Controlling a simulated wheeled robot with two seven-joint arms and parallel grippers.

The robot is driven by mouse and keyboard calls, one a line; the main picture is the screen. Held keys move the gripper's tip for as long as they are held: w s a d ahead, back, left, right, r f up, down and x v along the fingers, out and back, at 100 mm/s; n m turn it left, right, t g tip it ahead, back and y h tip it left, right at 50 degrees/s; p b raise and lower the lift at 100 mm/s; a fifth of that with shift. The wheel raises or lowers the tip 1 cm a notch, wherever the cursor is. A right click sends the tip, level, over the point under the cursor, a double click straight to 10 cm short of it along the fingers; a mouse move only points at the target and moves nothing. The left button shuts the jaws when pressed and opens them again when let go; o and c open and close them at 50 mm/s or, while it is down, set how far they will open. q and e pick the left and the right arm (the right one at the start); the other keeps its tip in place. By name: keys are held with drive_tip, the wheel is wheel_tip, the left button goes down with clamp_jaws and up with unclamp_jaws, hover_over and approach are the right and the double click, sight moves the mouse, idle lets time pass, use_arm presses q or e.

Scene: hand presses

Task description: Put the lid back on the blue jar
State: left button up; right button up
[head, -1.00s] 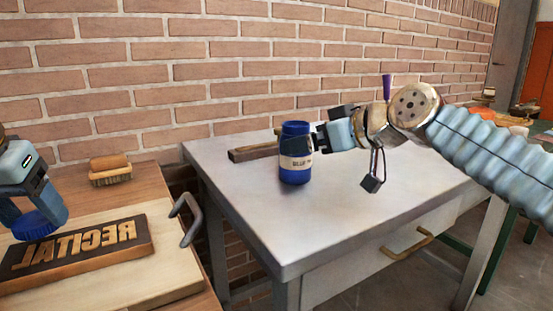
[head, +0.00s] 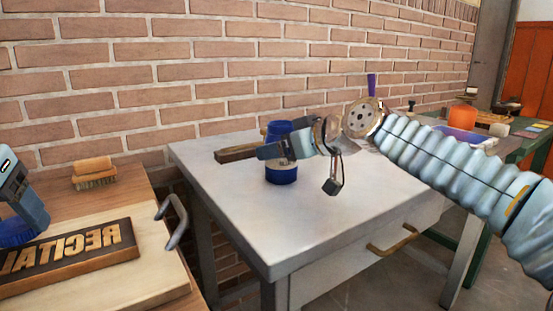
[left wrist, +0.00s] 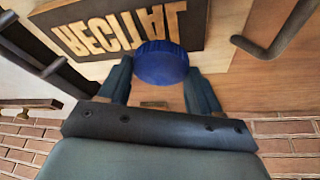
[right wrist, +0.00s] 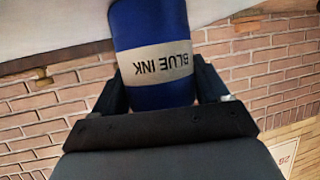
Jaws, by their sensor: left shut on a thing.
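The blue lid (left wrist: 161,63) is held between the fingers of my left gripper (left wrist: 160,80), which is shut on it. In the head view the lid (head: 14,232) is at the left edge, over the wooden board. The blue jar (head: 281,175) stands upright on the grey metal table. In the right wrist view the jar (right wrist: 150,25) shows a pale label reading BLUE INK. My right gripper (right wrist: 162,90) has one finger on each side of the jar. Whether the fingers press on it cannot be told. In the head view the gripper hides the jar's middle.
A RECITAL letter block (head: 70,248) lies on a board (head: 150,275) with a metal handle (head: 173,220). A brush (head: 94,172) lies behind it. The grey table (head: 340,215) is clear in front.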

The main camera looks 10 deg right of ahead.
sight(292, 128)
drive_tip(key=c, duration=1.2)
drive_tip(key=shift+r, duration=0.15)
clamp_jaws()
use_arm(q)
drive_tip(key=shift+r, duration=0.25)
use_arm(e)
drive_tip(key=shift+r, duration=0.55)
use_arm(q)
drive_tip(key=shift+r+p, duration=0.35)
drive_tip(key=shift+p, duration=0.25)
use_arm(e)
wheel_tip(292, 128, up, 2)
use_arm(q)
drive_tip(key=shift+r+p, duration=0.65)
drive_tip(key=shift+r, duration=0.15)
use_arm(e)
drive_tip(key=s+d+r, duration=0.8)
drive_tip(key=d+r, duration=0.1)
drive_tip(key=d, duration=0.2)
drive_tip(key=shift+d+r, duration=0.3)
drive_tip(key=shift+r, duration=0.1)
